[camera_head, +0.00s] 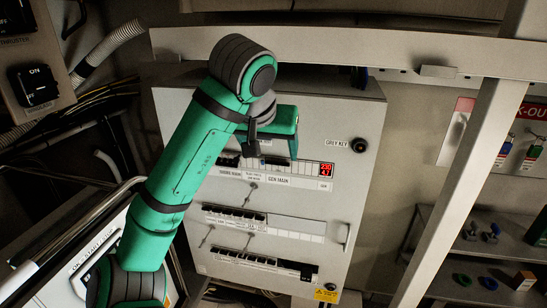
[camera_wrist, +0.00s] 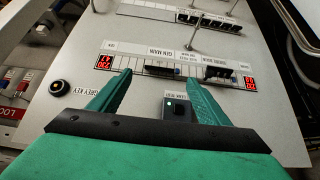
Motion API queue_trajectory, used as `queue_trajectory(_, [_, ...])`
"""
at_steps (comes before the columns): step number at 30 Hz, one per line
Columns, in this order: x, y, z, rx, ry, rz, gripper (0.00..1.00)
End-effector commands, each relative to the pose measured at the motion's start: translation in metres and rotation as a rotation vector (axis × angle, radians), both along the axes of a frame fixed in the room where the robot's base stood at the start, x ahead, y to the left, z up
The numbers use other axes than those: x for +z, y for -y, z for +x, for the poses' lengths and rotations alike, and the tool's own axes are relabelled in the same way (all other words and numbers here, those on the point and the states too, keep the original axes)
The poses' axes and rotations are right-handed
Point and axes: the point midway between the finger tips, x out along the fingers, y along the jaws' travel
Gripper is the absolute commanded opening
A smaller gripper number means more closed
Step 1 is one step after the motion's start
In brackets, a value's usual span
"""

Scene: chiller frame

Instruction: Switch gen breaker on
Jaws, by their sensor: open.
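The grey breaker panel (camera_head: 340,110) faces me, with a row labelled GEN MAIN (camera_head: 278,180). In the wrist view the panel appears upside down, with the GEN MAIN label (camera_wrist: 165,51) above a breaker strip that has a dark breaker group (camera_wrist: 163,71). My gripper (camera_wrist: 159,76) is open and empty, its two green fingers spread toward this strip. The dark group lies between the fingertips in the picture; I cannot tell the gap to the panel or the lever position. In the head view my green arm and gripper hide part of the top row.
A black switch (camera_wrist: 178,108) with a lit green spot shows between the fingers. The GREY KEY knob (camera_head: 359,145) and a red display (camera_head: 326,169) are to the right. Thin rods stick out from the panel (camera_head: 252,186). A frame post (camera_head: 462,170) stands right.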

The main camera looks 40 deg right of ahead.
Motion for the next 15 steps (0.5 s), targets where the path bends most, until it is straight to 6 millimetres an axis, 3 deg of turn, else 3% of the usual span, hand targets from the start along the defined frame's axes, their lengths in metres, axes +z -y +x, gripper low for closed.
queue_trajectory(6, [0.022,-0.013,-0.010,0.001,0.001,0.001,0.70])
queue_trajectory(15, [0.027,-0.016,-0.013,0.000,-0.002,0.000,0.70])
